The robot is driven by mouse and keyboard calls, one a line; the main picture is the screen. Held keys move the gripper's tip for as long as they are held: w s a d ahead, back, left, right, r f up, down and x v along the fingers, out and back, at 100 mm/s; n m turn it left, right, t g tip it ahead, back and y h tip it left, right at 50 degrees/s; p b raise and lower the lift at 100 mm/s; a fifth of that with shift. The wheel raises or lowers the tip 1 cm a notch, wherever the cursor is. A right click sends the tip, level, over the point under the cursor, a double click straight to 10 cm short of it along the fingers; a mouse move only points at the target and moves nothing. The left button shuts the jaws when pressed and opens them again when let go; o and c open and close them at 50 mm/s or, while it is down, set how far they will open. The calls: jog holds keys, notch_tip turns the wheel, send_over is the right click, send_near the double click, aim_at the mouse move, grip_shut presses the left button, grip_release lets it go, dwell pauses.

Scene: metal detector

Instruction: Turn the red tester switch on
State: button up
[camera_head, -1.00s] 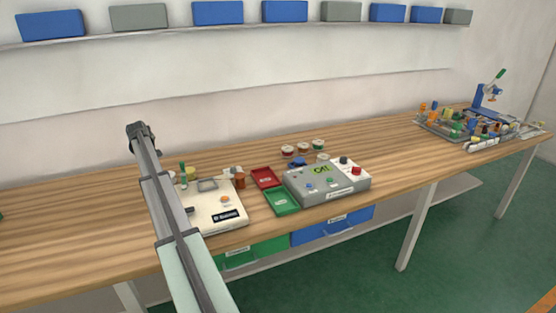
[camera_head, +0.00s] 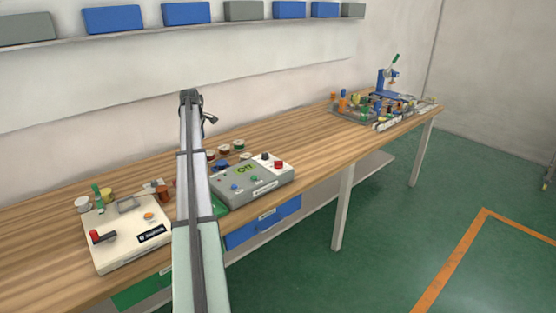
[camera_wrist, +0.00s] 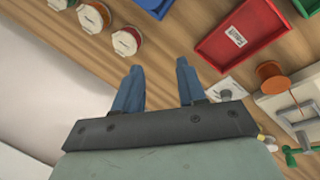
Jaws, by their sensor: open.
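A white device (camera_head: 130,252) stands at the left of the bench in the head view. A red-tipped lever (camera_head: 97,237) is on its left side, and an orange button (camera_head: 149,216) is on its top. A grey control box (camera_head: 250,183) stands right of my arm, with a red knob (camera_head: 279,165) at its right end. I cannot tell which red part is the tester switch. My gripper (camera_wrist: 159,68) is open and empty in the wrist view, above the bench and apart from both devices. A corner of the white device (camera_wrist: 282,104) shows there at the right.
Red (camera_wrist: 235,38) and green (camera_wrist: 306,8) trays lie beyond the fingers in the wrist view, near spools (camera_wrist: 127,40). An orange spool (camera_wrist: 272,75) is near the white device. A cluttered rack (camera_head: 365,110) stands at the bench's far right. Bare wood (camera_head: 300,133) lies between.

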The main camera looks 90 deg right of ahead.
jog(key=s+d+r+y, duration=0.2)
jog(key=s, duration=1.8)
notch_tip(320, 180, up, 2)
jog(key=y, duration=0.1)
send_over(279, 164)
jog(key=shift+g, duration=0.3)
jog(key=f, duration=1.3)
jog(key=shift+w+d+f, duration=0.1)
jog(key=shift+d+f, duration=0.05)
jog(key=shift+d, duration=0.15)
jog(key=shift+c, duration=0.2)
grip_shut()
